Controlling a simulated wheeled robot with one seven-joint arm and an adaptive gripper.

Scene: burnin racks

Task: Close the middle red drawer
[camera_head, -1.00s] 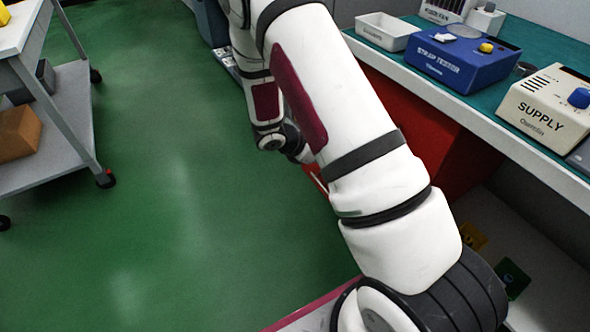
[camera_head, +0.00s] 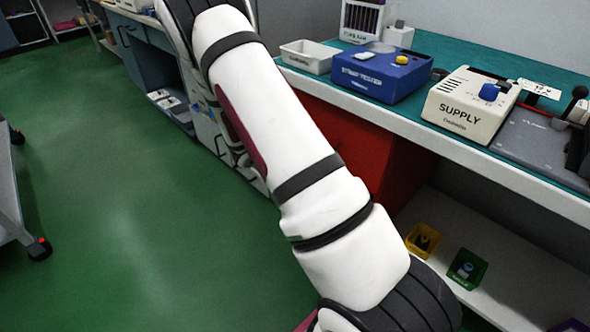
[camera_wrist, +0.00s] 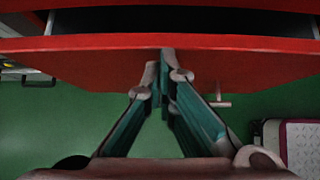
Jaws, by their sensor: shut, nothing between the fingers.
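In the wrist view, an open red drawer (camera_wrist: 90,62) crosses the top of the picture. Its dark inside and a metal rail at each side show behind the front panel. I cannot tell from this view which drawer of the stack it is. My gripper (camera_wrist: 165,58) is shut and empty, its fingertips overlapping the red front in the picture; whether they touch it is unclear. In the head view, the red cabinet (camera_head: 345,150) stands under the bench. My arm covers its drawer side, and the gripper is hidden there.
The green-topped bench (camera_head: 480,52) holds a blue tester box (camera_head: 385,75), a white bin (camera_head: 305,57) and a cream supply box (camera_head: 465,103). Yellow (camera_head: 424,240) and green (camera_head: 467,268) bins sit on the lower shelf. The green floor (camera_head: 130,200) left of my arm is clear; a cart (camera_head: 15,215) stands at the left edge.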

